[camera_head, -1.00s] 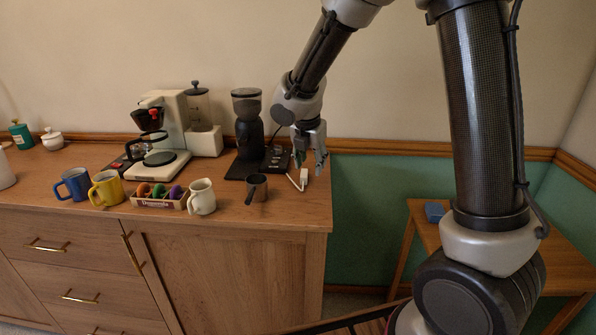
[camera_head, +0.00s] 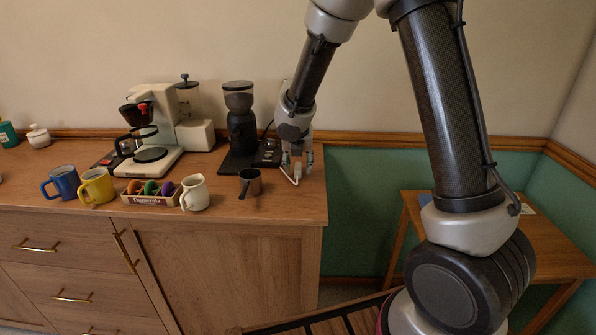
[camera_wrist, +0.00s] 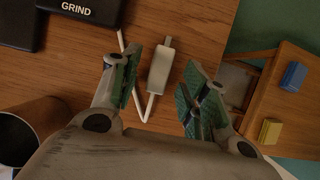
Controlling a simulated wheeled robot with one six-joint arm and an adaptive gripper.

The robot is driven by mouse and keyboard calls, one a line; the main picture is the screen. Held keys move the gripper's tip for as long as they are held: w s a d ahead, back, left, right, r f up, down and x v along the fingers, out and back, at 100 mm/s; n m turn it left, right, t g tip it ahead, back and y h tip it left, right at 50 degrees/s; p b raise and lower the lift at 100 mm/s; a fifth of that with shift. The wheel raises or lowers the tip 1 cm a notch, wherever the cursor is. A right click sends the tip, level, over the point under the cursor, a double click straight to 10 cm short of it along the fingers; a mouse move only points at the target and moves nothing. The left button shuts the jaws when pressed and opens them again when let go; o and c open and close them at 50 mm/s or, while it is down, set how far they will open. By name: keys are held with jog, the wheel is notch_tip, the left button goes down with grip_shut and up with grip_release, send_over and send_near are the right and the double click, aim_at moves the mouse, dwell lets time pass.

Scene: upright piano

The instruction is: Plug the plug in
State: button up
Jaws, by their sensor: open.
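The white plug (camera_wrist: 159,72) lies on the wooden counter in the wrist view, a small block with a grey end pointing up the picture. Its white cable leaves the near end, bends sharply and runs back up to the left. My gripper (camera_wrist: 160,84) is open, with one green-padded finger on each side of the plug. I cannot tell whether either finger touches it. In the head view my gripper (camera_head: 298,166) is low over the counter's right end, largely hiding the plug. No socket can be made out clearly.
A black coffee grinder (camera_head: 239,130) stands left of my gripper, with a dark metal cup (camera_head: 250,183) in front. Further left are a cream jug (camera_head: 194,193), mugs and a coffee maker (camera_head: 150,137). The counter ends just right of the gripper; a lower side table (camera_head: 555,245) stands beyond.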

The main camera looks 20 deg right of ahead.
jog(key=shift+w+f, duration=0.2)
jog(key=shift+f, duration=0.35)
grip_shut()
jog(key=shift+r, duration=0.1)
